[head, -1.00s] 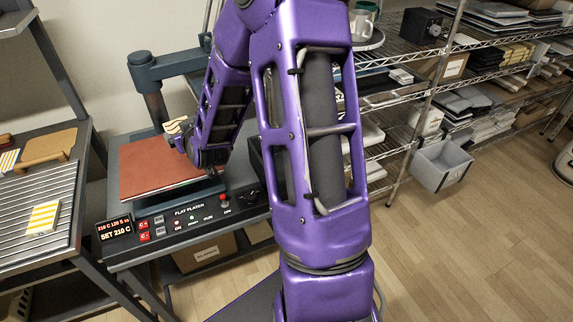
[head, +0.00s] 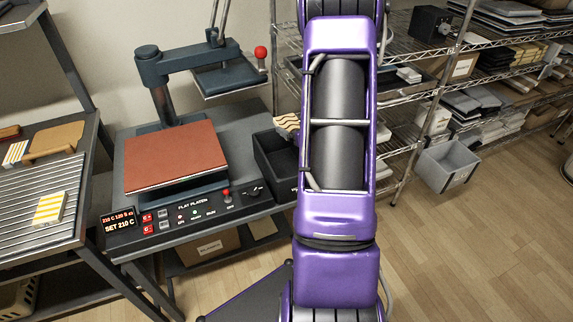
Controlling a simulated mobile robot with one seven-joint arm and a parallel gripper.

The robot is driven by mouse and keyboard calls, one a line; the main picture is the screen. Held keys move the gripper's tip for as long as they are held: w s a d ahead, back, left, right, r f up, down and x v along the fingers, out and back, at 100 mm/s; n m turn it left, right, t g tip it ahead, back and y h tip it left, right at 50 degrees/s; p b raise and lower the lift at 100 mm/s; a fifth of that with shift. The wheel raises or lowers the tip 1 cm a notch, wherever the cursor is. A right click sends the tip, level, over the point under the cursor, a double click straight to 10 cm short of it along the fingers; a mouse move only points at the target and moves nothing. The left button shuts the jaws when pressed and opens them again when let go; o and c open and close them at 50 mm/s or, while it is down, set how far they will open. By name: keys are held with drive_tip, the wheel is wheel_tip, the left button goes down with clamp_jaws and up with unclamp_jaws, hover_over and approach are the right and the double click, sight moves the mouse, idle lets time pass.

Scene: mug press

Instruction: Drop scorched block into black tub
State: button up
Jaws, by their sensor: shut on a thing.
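The scorched block (head: 287,121), tan with dark brown stripes, is held at the upper right of the black tub (head: 262,160). It looks above the tub's rim, but the exact height is hard to tell. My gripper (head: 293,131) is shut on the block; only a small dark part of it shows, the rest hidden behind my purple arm. The black tub stands on the grey bench to the right of the press's red-brown platen. Its right side is hidden by my arm, and the visible inside looks dark and empty.
The press has a bare red-brown lower platen (head: 170,156), a raised upper plate (head: 230,78) and a red-knobbed lever (head: 261,53). A control panel (head: 190,213) lines the bench front. A ribbed rack (head: 35,190) with striped blocks is left; wire shelves (head: 440,90) are right.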

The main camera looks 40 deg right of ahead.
wheel_tip(320, 180, down, 4)
drive_tip(key=shift+f+b, duration=0.1)
drive_tip(key=shift+b, duration=0.95)
drive_tip(key=o, duration=1.1)
drive_tip(key=shift+o, duration=0.2)
drive_tip(key=shift+s, duration=0.1)
drive_tip(key=p+v, duration=0.3)
drive_tip(key=v, duration=1.4)
drive_tip(key=shift+r, duration=0.2)
